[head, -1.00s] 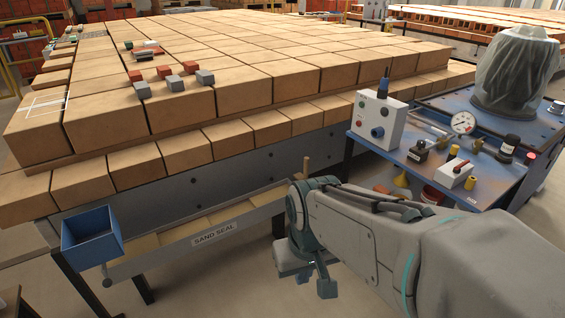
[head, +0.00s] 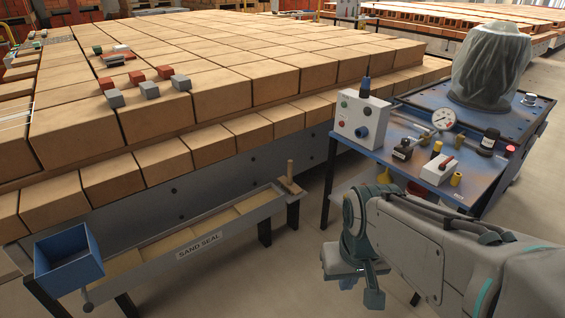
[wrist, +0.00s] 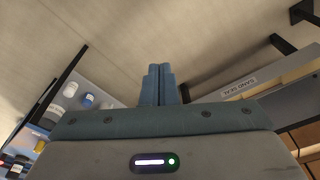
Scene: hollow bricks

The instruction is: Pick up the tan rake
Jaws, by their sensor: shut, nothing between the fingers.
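The tan rake (head: 290,178) shows in the head view at the right end of the long sand trough (head: 215,232) marked SAND SEAL. Its short handle stands upright and its head rests at the trough's end. My gripper (head: 373,296) is to the right of the rake and nearer to me, apart from it, pointing down over the floor. In the wrist view my gripper's two blue fingers (wrist: 157,84) are pressed together and empty. That view shows the floor and part of the trough with its label, but I cannot make out the rake there.
A blue bin (head: 68,258) hangs at the trough's left end. A stack of tan hollow bricks (head: 220,85) rises behind the trough. A blue bench (head: 400,165) with a control box (head: 362,118), a gauge and small items stands right. Floor shows between trough and bench.

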